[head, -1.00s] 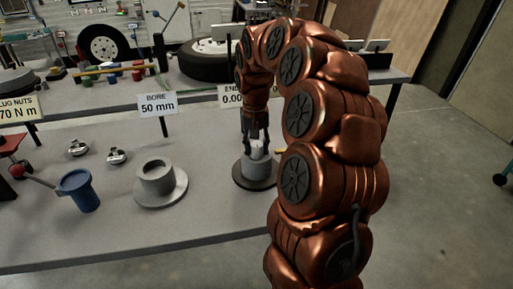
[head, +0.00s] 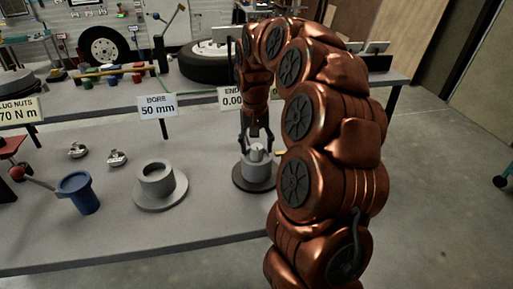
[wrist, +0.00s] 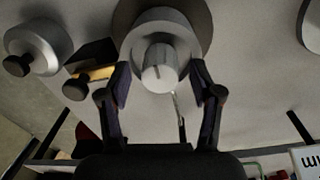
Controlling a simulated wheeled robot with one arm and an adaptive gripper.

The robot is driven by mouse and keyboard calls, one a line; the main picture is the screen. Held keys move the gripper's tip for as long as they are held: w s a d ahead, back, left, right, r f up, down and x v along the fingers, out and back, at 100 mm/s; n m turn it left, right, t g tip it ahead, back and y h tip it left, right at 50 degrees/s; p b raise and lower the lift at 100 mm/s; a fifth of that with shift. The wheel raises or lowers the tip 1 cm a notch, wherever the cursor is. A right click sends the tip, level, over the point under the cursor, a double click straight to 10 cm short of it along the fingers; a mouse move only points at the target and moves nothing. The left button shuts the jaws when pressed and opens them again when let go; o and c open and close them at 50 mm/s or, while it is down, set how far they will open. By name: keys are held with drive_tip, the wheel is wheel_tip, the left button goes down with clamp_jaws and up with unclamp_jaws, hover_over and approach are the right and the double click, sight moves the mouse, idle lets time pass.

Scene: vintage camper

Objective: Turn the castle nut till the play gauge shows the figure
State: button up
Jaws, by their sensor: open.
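The grey hub assembly (head: 254,172) stands on a dark round base on the bench, and a lighter grey cylindrical piece rises from its middle. In the wrist view this piece (wrist: 160,68) has a dark slot line on its end; I cannot tell the nut's notches. My gripper (head: 257,142) points down over it with its fingers spread. In the wrist view the fingers of my gripper (wrist: 160,80) are apart, one on each side, with nothing clamped between them. A sign reading "EN… 0.00…" (head: 231,97) stands behind, partly hidden by my arm.
A grey flanged ring (head: 160,193), a blue cup (head: 78,192) and small metal parts (head: 117,157) lie left of the hub. A tyre (head: 207,65) lies on the rear bench. The bench (head: 130,240) is clear in front.

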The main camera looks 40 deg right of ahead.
sight(255, 147)
wheel_tip(255, 147, up, 11)
drive_tip(key=shift+a, duration=0.15)
idle(0.4)
drive_tip(key=shift+w, duration=0.1)
idle(0.4)
drive_tip(key=s+a+r+n+p, duration=0.1)
drive_tip(key=s+a+n+p, duration=0.4)
drive_tip(key=s+a, duration=0.85)
drive_tip(key=s+a+f+n+p, duration=0.1)
drive_tip(key=s+a+f+p, duration=0.1)
drive_tip(key=s, duration=0.6)
drive_tip(key=s+a+f+g+p, duration=0.1)
drive_tip(key=s+a+f+p, duration=0.1)
drive_tip(key=s+a, duration=0.3)
drive_tip(key=s+f, duration=0.1)
drive_tip(key=s, duration=0.3)
drive_tip(key=shift+n+g, duration=0.3)
drive_tip(key=shift+n, duration=0.1)
